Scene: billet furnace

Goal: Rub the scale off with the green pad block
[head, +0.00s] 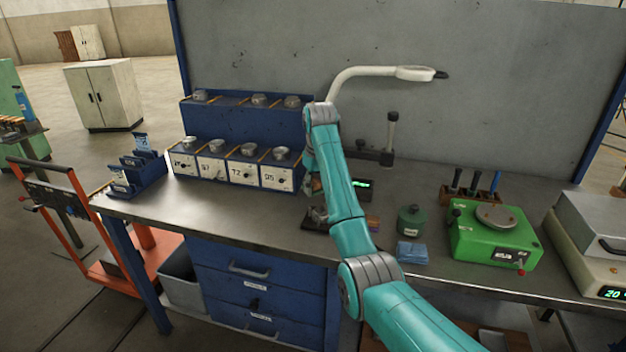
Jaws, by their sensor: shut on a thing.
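My gripper (315,187) is low over the bench, left of my forearm and mostly hidden by it. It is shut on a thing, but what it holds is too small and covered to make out. Just below it, a small dark fixture (317,216) sits on the bench top; any scale on a piece there cannot be made out. A small purple and orange block (373,222) lies right of my forearm.
A blue drawer rack (240,150) stands behind to the left. A white lamp (385,73) arches above. The bench's left front (220,212) is clear.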

